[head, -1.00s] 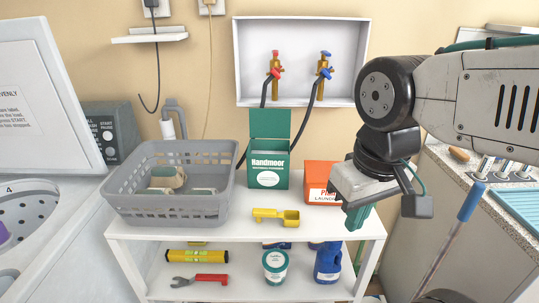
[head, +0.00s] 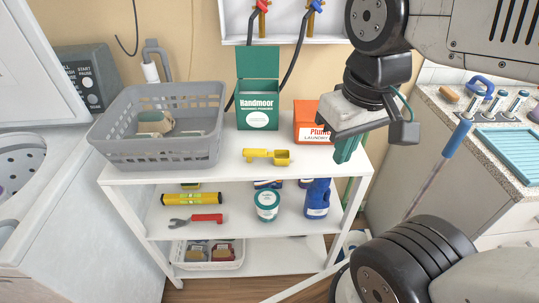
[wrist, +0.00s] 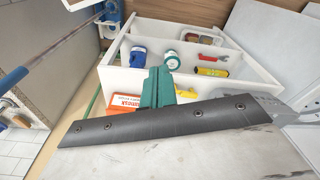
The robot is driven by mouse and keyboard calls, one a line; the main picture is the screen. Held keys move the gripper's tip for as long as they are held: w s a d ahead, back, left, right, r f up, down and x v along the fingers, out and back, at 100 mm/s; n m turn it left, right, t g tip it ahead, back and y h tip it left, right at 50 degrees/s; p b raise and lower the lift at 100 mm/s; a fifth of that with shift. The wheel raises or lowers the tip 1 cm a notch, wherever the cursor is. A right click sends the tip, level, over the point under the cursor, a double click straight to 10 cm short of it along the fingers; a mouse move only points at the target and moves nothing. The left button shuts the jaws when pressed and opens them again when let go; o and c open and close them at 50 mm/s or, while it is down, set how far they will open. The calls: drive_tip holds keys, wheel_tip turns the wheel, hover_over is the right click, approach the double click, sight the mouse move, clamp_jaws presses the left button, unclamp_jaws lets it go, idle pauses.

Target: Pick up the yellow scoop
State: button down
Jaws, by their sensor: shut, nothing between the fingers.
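The yellow scoop (head: 270,157) lies on the white top shelf, in front of the green Handmoor box (head: 258,92). Its handle points left and its cup is at the right end. My gripper (head: 347,146) is above the right end of the shelf, to the right of the scoop and apart from it, in front of the orange box (head: 311,122). Its green fingers are shut and empty, and they also show in the wrist view (wrist: 157,88).
A grey basket (head: 160,150) with a few items fills the shelf's left end. Lower shelves hold a yellow level (head: 191,199), a red-handled wrench (head: 206,218), a white-green tub (head: 267,205) and a blue bottle (head: 317,198). The shelf top around the scoop is clear.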

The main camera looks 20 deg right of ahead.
drive_tip(key=c, duration=1.5)
unclamp_jaws()
drive_tip(key=shift+f, duration=0.1)
drive_tip(key=o, duration=0.3)
drive_tip(key=w+a+f+n+g, duration=0.1)
drive_tip(key=w+f+g, duration=0.1)
drive_tip(key=w, duration=0.3)
drive_tip(key=shift+w+f, duration=0.4)
drive_tip(key=shift+f, duration=0.3)
drive_tip(key=n, duration=1.1)
hover_over(262, 150)
drive_tip(key=f, duration=0.9)
drive_tip(key=shift+s+a, duration=0.25)
drive_tip(key=shift+s, duration=0.1)
drive_tip(key=shift+w+t, duration=0.15)
drive_tip(key=shift+t, duration=0.15)
drive_tip(key=shift+f+n, duration=0.4)
drive_tip(key=shift+f, duration=0.15)
drive_tip(key=shift+w+d+f, duration=0.1)
drive_tip(key=shift+d+f, duration=0.05)
drive_tip(key=shift+f, duration=1.55)
drive_tip(key=shift+w+d+f, duration=0.1)
drive_tip(key=shift+f, duration=1.55)
